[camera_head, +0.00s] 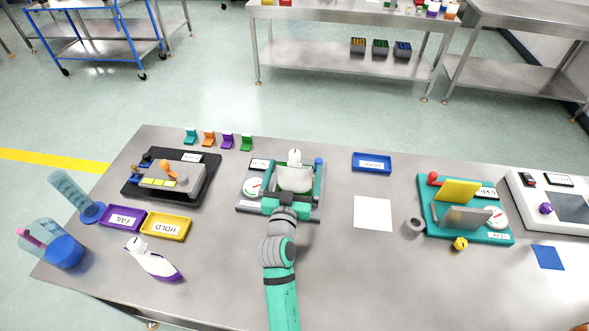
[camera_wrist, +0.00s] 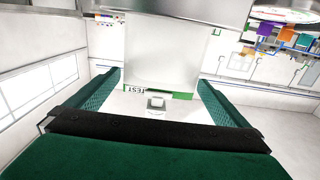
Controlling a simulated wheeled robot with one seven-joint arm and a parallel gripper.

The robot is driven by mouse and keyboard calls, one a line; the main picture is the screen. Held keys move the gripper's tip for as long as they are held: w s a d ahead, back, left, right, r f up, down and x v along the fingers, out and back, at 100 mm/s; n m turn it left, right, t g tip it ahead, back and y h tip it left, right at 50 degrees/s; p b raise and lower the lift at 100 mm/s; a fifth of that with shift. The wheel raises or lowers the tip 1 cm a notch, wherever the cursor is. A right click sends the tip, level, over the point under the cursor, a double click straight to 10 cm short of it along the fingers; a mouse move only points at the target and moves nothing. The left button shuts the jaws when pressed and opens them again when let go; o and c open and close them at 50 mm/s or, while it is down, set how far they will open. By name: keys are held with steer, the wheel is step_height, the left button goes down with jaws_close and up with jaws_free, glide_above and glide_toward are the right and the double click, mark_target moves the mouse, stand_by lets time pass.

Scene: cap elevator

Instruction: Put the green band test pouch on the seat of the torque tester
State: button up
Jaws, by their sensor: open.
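The white pouch (camera_head: 294,179) stands upright, white cap up, over a grey-based tester with a dial (camera_head: 251,187), which I take for the torque tester. In the wrist view the pouch (camera_wrist: 165,55) shows a green band marked TEST. My gripper (camera_head: 290,184) reaches over the tester from the near side. Its green fingers are open, one on each side of the pouch; they also show in the wrist view (camera_wrist: 158,90). The pouch's lower part and the seat are hidden by my gripper, so contact between them cannot be told.
A purple-banded pouch (camera_head: 154,263) lies near the HOLD tray (camera_head: 166,225) and FAIL tray (camera_head: 122,217). A blue tray (camera_head: 372,162) and white sheet (camera_head: 373,213) are to the right. A teal-based fixture (camera_head: 435,221) stands farther right. The table front right of my arm is clear.

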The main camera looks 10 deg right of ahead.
steer(key=v, duration=1.1)
stand_by(0.3)
